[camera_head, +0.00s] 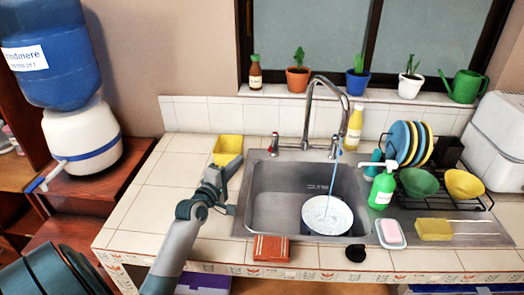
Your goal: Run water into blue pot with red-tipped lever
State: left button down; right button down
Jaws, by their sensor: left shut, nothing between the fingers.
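The tap (312,95) arches over the steel sink (270,200). Its red-tipped lever (274,143) stands left of the spout, and another lever (335,146) stands to the right. A round pot (327,216) with a pale inside sits in the right part of the sink; little of its outer wall shows. A thin blue streak (333,178) like running water comes down from the tap side into it. My left gripper (238,162) is shut and empty, left of the sink rim, below and left of the red-tipped lever. My right gripper is out of view.
A yellow container (228,144) stands just behind my left gripper. A green soap bottle (382,188), dish rack (440,190), pink soap (391,232) and yellow sponge (433,229) are right of the sink. A brown-red block (271,248) lies at the front edge.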

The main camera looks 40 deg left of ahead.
aim_at(273, 142)
pick_arm(q)
jog(key=shift+w, duration=0.15)
jog(key=w, duration=0.3)
jog(key=w+a+p, duration=0.1)
jog(key=w, duration=0.2)
jog(key=w+p, duration=0.1)
jog(key=w, duration=0.2)
jog(key=shift+w+a+r, duration=0.1)
jog(key=shift+w+a, duration=0.3)
jog(key=d+p, duration=0.1)
jog(key=d, duration=0.1)
jog(key=w+d+p, duration=0.1)
jog(key=shift+w+d, duration=0.2)
jog(key=shift+d, duration=0.2)
